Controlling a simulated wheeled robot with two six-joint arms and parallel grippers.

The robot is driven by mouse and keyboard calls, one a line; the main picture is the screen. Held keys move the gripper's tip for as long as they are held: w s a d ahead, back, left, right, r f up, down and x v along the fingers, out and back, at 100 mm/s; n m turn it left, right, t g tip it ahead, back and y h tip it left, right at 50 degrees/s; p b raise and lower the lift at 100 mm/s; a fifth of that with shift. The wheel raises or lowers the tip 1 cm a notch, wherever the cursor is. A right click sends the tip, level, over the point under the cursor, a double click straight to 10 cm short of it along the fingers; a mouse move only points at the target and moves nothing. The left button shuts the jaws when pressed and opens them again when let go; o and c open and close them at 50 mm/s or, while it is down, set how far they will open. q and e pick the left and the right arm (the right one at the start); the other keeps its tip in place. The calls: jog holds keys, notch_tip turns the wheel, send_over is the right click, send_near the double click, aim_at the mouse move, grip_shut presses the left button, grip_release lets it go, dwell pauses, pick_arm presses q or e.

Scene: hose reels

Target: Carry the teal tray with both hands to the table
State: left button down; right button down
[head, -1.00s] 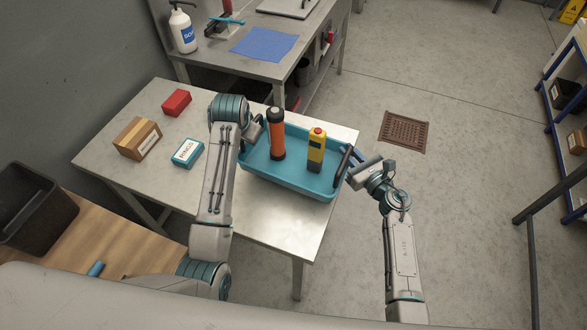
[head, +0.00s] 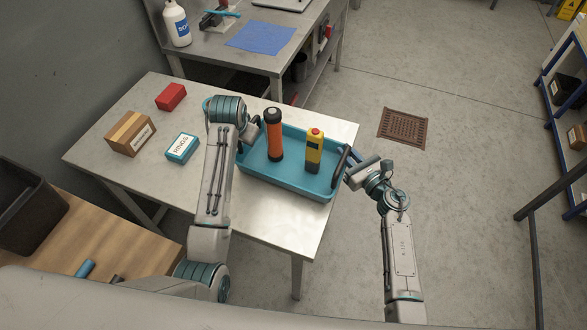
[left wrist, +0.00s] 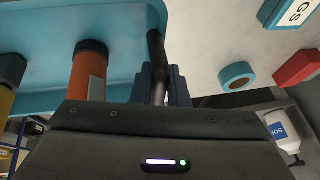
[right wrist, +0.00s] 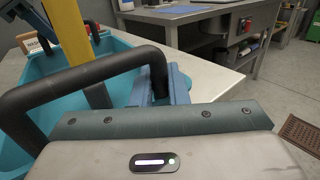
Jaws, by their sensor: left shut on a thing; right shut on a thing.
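The teal tray (head: 285,179) is at the right part of the near metal table (head: 265,233); I cannot tell if it rests on the top or hangs just above it. It holds an orange and black flashlight (head: 274,137) and a yellow device with a red button (head: 314,151), both upright. My right gripper (head: 352,174) is shut on the tray's black right handle (right wrist: 95,77). My left gripper is mostly hidden behind its arm in the head view; in the left wrist view its fingers (left wrist: 160,85) are shut on the tray's dark left handle (left wrist: 155,50).
A cardboard box (head: 130,133), a red box (head: 171,97) and a teal-and-white box (head: 182,147) stand on the table's left. Behind is a bench (head: 300,45) with a blue cloth (head: 262,36) and a soap bottle (head: 177,24). A floor drain (head: 403,128) lies to the right.

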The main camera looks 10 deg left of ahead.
pick_arm(q)
jog(key=shift+d+f+b, duration=0.25)
jog(key=shift+f+b, duration=0.2)
jog(key=shift+f, duration=0.1)
pick_arm(e)
jog(key=shift+a+f, duration=0.1)
jog(key=shift+f, duration=0.4)
pick_arm(q)
jog(key=c, duration=1.8)
grip_release()
jog(key=shift+f, duration=0.1)
pick_arm(e)
jog(key=c, duration=1.8)
grip_release()
pick_arm(q)
jog(key=o, duration=0.4)
jog(key=shift+a, duration=0.1)
pick_arm(e)
jog(key=o, duration=0.4)
pick_arm(q)
jog(key=shift+s, duration=0.1)
jog(key=shift+r, duration=0.2)
